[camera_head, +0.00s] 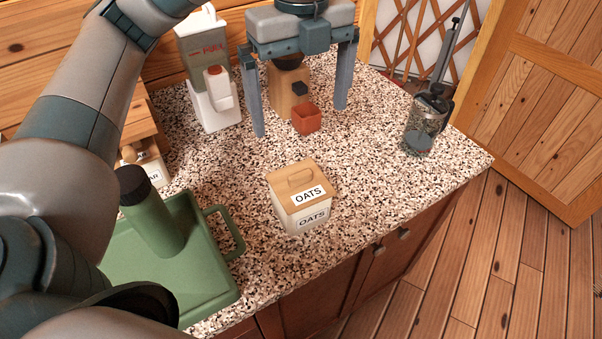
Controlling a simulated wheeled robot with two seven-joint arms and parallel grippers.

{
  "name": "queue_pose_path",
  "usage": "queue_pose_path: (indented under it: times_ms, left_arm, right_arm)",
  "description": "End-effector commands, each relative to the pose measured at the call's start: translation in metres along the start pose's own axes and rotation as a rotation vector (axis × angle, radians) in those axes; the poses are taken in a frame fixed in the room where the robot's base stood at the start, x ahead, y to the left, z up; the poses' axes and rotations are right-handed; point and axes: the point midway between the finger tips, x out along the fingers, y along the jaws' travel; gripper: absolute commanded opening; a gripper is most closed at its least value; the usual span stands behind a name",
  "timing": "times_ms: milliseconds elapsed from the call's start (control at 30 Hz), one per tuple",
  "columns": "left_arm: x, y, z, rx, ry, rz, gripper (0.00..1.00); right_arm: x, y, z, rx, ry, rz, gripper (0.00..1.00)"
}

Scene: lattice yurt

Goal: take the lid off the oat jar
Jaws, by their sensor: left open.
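The oat jar (309,219) is a squarish pale jar with an OATS label, standing upright on the speckled counter near its front edge. My right gripper is not in view.
Behind the gripper stands a wooden grinder (284,92) with a red cup (307,118). A green tray (215,286) bears a green bottle (152,222). A glass press (425,121) stands right. Counter around the jar is clear.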

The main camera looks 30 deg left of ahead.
Motion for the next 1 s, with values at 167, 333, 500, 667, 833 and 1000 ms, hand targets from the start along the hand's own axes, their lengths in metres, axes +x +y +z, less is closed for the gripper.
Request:
queue_pose_path:
  times_ms: [167,333,500,667,833,1000]
  left_arm:
    - [0.0,0.0,0.0,0.001,0.001,0.0,1.0]
    - [0.002,0.0,0.0,0.001,0.001,0.0,1.0]
    - [0.013,0.0,0.0,0.001,0.003,0.002,1.0]
    - [0.03,0.0,0.0,0.002,0.003,0.003,1.0]
    - [0.05,0.0,0.0,0.002,0.003,0.002,1.0]
    - [0.069,0.0,0.0,0.0,0.004,0.002,1.0]
  right_arm:
    - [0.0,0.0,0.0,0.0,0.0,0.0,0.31]
    - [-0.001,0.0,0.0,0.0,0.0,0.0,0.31]
    - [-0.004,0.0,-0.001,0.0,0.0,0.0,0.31]
    - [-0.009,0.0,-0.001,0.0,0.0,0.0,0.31]
    - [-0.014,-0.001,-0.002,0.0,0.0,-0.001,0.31]
    - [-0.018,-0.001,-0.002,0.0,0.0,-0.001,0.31]
